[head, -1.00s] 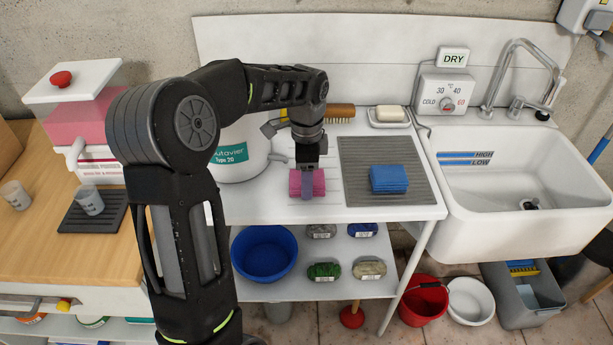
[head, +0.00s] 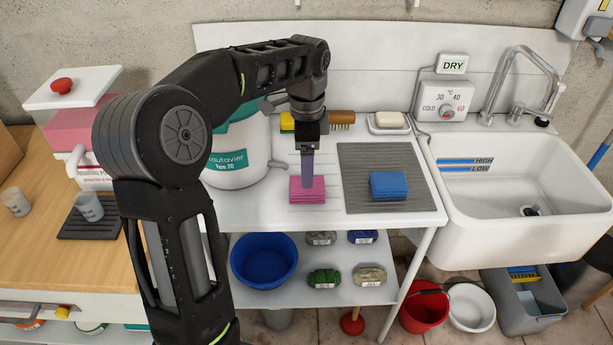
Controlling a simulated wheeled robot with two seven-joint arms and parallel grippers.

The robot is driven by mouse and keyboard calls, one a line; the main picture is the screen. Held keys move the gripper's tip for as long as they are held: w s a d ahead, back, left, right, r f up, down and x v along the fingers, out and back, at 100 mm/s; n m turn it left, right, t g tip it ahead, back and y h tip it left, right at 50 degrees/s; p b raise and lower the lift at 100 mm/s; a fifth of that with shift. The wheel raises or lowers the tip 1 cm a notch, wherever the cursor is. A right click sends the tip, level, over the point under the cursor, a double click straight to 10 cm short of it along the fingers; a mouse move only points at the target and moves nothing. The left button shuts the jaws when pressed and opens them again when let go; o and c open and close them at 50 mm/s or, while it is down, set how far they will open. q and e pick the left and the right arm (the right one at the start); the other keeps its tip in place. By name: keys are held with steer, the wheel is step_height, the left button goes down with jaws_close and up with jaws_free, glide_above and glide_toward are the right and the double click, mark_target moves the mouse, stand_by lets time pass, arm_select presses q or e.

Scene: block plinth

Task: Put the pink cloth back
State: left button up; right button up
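The pink cloth (head: 298,196) lies folded and flat on the white drainboard, left of the grey ribbed mat. The blue cloth (head: 389,185) lies folded on that mat. My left gripper (head: 308,184) points straight down over the pink cloth. Its fingers are seen edge-on, one in line with the other, so I cannot see the gap between them. The fingertips overlap the cloth in the picture; I cannot tell whether they touch it. My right gripper is not in view.
A white canister (head: 234,170) stands left of the cloth. A brush (head: 341,117) and a soap dish (head: 389,128) are at the back. The grey mat (head: 385,217) has bare room around the blue cloth. A sink (head: 500,228) is at right; a blue basin (head: 264,262) sits below.

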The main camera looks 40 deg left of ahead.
arm_select(q)
step_height(320, 180, up, 5)
steer(key=shift+p, duration=0.6)
stand_by(0.5)
